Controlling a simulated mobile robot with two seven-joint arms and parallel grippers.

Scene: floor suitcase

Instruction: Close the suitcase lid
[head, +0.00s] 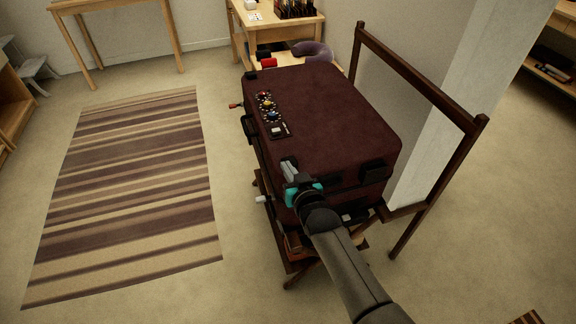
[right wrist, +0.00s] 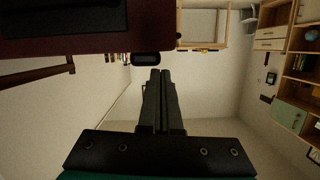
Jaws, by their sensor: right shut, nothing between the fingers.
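The dark maroon suitcase (head: 325,115) rests on a wooden luggage rack in the head view. Its lid lies down over the base, with a seam line running along the near side; I cannot tell whether it is latched. My right gripper (head: 289,170) is at the suitcase's near left corner, by the lid's edge. Its fingers (right wrist: 160,100) are shut and empty in the right wrist view, close to the suitcase side (right wrist: 80,45). I cannot tell whether they touch it. My left gripper is not in view.
The rack's tall wooden back frame (head: 420,85) stands right of the suitcase, beside a white wall edge. A striped rug (head: 140,190) lies on the floor at left. A small wooden table (head: 275,25) with items stands behind. The floor between rug and suitcase is clear.

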